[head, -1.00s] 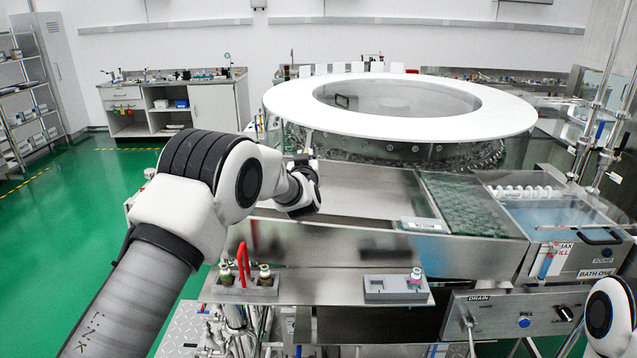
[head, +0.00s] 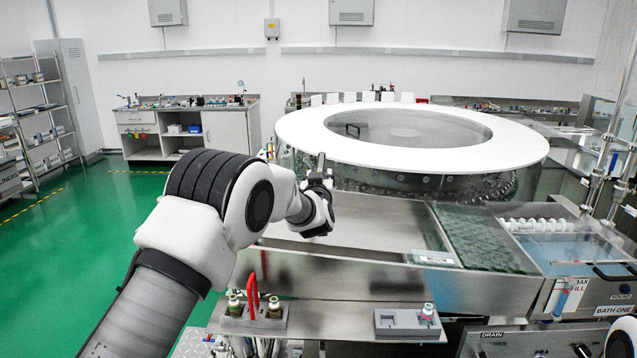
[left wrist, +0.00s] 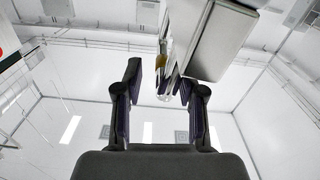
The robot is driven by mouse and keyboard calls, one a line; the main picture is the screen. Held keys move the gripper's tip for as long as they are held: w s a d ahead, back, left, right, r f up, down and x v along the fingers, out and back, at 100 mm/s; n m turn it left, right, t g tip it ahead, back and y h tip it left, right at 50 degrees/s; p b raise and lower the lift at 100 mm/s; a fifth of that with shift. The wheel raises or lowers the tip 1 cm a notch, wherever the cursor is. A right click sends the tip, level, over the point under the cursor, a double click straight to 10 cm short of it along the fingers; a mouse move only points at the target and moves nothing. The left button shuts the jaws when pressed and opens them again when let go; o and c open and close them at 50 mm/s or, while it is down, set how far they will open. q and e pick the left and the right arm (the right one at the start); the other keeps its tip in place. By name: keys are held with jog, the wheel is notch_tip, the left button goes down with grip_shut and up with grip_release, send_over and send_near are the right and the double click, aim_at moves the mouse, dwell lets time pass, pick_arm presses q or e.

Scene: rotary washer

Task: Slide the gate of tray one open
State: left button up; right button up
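My left gripper (head: 320,172) is raised in front of the near left rim of the white ring (head: 510,152) on the rotary washer. A flat steel tray surface (head: 375,222) lies below and right of it. In the left wrist view the left gripper (left wrist: 162,88) is open, its two dark fingers apart. A steel and white box-like part (left wrist: 215,42) and a small yellowish piece (left wrist: 148,47) show beyond the fingers; I cannot tell whether either is the gate of tray one. My right gripper is out of view.
A red handle (head: 252,290) and fittings stand on the front ledge. A water bath (head: 570,250) is at the right. Open green floor (head: 100,215) lies at the left.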

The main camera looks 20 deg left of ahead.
pick_arm(q)
jog(key=v, duration=1.1)
jog(key=shift+s, duration=0.3)
